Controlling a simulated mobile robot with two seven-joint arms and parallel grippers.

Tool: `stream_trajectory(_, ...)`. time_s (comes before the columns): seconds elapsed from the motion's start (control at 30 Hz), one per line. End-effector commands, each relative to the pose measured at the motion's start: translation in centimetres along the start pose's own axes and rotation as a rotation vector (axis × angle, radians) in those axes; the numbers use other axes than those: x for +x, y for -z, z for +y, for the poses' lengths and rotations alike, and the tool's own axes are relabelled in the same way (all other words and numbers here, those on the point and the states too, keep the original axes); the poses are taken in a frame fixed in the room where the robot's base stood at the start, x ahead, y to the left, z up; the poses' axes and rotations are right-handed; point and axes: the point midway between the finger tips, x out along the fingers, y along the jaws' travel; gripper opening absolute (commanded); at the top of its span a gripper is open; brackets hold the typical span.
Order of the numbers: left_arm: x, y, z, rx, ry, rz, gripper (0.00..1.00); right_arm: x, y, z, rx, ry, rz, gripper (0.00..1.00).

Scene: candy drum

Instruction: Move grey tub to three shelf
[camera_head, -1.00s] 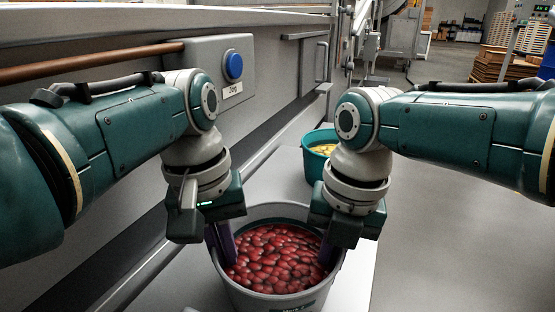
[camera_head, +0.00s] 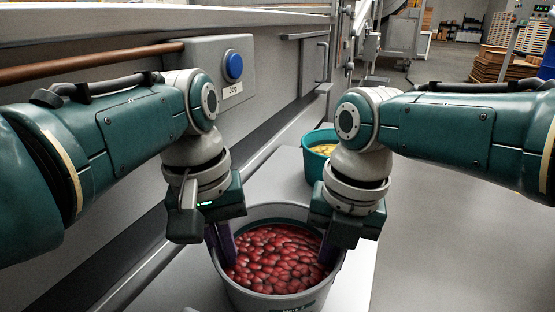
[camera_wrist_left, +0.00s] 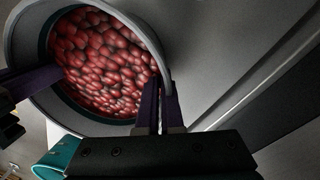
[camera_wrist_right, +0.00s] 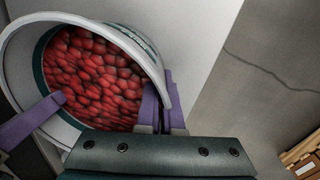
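The grey tub (camera_head: 262,300), full of red candies (camera_head: 275,258), stands upright at the bottom centre of the head view on a light grey surface. It also shows in the left wrist view (camera_wrist_left: 151,38) and the right wrist view (camera_wrist_right: 14,68). My left gripper (camera_head: 223,243) is shut on the tub's left rim, one purple finger inside and one outside. My right gripper (camera_head: 328,250) is shut on the right rim in the same way. The fingers straddle the wall in both wrist views. The tub's base is out of view, and its front label is cut off.
A teal tub (camera_head: 316,170) with yellow contents stands behind the grey tub. A machine wall with a blue button (camera_head: 234,66) marked "Jog" runs along the left. The grey surface (camera_head: 440,240) to the right is clear. Stacked wooden pallets (camera_head: 497,66) stand far back right.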

Motion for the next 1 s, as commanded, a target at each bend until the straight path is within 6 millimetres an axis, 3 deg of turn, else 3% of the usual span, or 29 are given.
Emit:
stream_trajectory(0.47,-0.6,0.1,0.0,-0.001,0.002,0.002,0.0,-0.6,-0.1,0.0,0.001,0.002,-0.001,0.0)
stream_trajectory(0.83,-4.4,0.1,0.4,-0.001,0.002,0.002,0.0,-4.3,-0.1,0.3,0.001,0.002,-0.002,0.0)
stream_trajectory(1.0,-5.2,0.1,0.5,-0.001,0.002,0.002,0.0,-5.2,-0.1,0.4,0.001,0.002,-0.002,0.0)
